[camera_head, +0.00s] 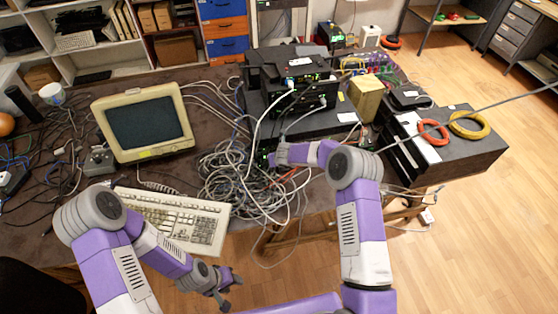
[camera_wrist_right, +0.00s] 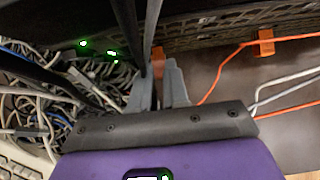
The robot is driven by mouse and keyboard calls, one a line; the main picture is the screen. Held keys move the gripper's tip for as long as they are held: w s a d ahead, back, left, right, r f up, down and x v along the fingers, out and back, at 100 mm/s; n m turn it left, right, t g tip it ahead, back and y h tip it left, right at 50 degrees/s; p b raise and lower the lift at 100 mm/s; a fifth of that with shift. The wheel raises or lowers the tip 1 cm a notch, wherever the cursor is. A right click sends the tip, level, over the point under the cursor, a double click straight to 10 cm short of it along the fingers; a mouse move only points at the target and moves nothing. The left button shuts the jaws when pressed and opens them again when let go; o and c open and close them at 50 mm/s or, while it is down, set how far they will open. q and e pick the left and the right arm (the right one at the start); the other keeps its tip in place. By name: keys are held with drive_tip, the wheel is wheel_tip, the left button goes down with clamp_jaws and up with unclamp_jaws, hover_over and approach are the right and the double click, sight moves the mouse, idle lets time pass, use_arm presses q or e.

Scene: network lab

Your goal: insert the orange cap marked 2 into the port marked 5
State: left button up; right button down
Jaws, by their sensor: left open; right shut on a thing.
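My right gripper (camera_wrist_right: 160,88) is shut on an orange cap (camera_wrist_right: 157,62), of which only a small part shows between the fingers; its number cannot be read. In the head view this gripper (camera_head: 272,158) is small, at the front of the stacked black network devices (camera_head: 300,122). A second orange piece (camera_wrist_right: 266,42) with an orange cable is at the upper right of the right wrist view, apart from the gripper. No port marked 5 can be made out. My left gripper (camera_head: 232,291) is open and empty, low in front of the table edge.
Tangled grey cables (camera_head: 235,185) lie left of and below the right gripper. A keyboard (camera_head: 178,220) and an old monitor (camera_head: 143,122) stand to the left. A black case (camera_head: 460,150) with cable coils is at the right.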

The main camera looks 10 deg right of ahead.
drive_tip(key=shift+w+p, duration=0.5)
drive_tip(key=shift+p, duration=0.2)
idle(0.8)
drive_tip(key=c, duration=1)
unclamp_jaws()
drive_tip(key=shift+c, duration=0.2)
drive_tip(key=v, duration=0.7)
drive_tip(key=shift+s+r, duration=0.2)
drive_tip(key=shift+r, duration=0.05)
